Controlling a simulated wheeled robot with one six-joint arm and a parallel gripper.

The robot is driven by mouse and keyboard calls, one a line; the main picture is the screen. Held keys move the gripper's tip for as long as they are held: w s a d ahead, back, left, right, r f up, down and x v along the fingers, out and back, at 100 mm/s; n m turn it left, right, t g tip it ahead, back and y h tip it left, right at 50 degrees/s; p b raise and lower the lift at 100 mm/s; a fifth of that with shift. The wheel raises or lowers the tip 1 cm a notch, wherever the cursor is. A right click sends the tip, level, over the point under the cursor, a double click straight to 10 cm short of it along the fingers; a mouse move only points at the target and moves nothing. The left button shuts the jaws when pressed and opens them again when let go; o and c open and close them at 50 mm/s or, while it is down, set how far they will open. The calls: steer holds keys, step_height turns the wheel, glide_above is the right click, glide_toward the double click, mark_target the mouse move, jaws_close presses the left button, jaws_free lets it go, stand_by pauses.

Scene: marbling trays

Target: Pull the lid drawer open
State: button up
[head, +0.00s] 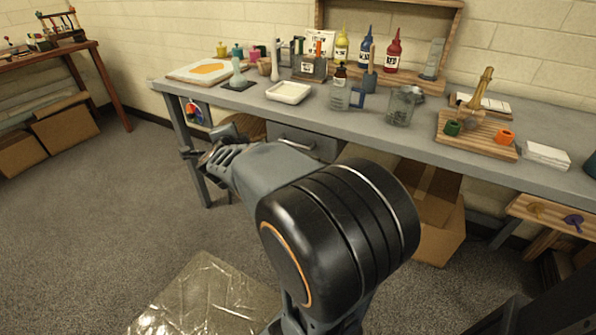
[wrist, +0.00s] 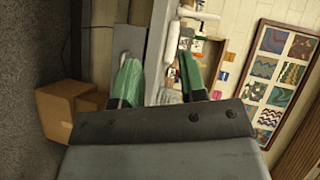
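A grey drawer (head: 315,146) with a pale bar handle (head: 297,145) is set under the front edge of the grey workbench (head: 340,117). Its front looks flush with the bench. My arm hides part of it in the head view. My gripper (head: 205,155) is in front of the bench, left of the drawer, apart from the handle in that view. In the wrist view my gripper (wrist: 161,80) shows two green-padded fingers spread apart, with nothing held between them. The bench edge runs between the fingers there.
A white tray (head: 289,92), bottles and a glass jar (head: 401,106) stand on the bench. A cardboard box (head: 440,215) is under it, right of my arm.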

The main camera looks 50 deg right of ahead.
mark_target(297, 146)
steer(key=s+d+f+m+g+h+b, duration=0.55)
steer(key=d+f+m+g, duration=0.25)
steer(key=d+f+m, duration=0.25)
steer(key=shift+n+y, duration=0.25)
steer(key=shift+n, duration=0.2)
steer(key=shift+b+x, duration=2)
steer(key=shift+x, duration=4.05)
jaws_close()
